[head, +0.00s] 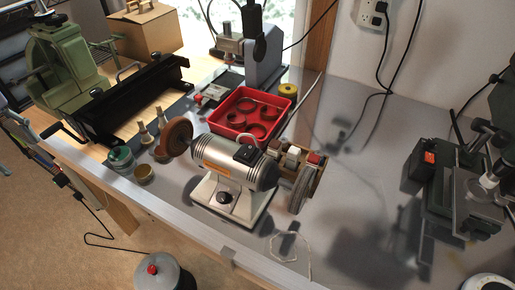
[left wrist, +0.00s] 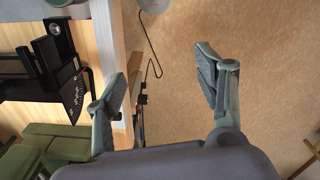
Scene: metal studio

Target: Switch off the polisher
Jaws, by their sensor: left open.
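The polisher (head: 232,165) stands on the grey bench in the middle of the head view. It has a striped silver motor body, a brown wheel (head: 178,136) at its left end and a grey wheel (head: 301,189) at its right end. A black part (head: 246,153) sits on top of the motor. A dark round knob (head: 223,198) is on the front of its pale base. Whether it is running cannot be told. My left gripper (left wrist: 158,85) is open and empty in the left wrist view, above the floor beside the bench edge. My right gripper is not in view.
A red tray (head: 249,128) lies behind the polisher. Small jars (head: 121,158) stand to its left. A green and black machine (head: 75,75) fills the back left. A dark machine (head: 470,190) stands at the right. A grey canister (head: 158,274) is on the floor. The bench right of the polisher is mostly clear.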

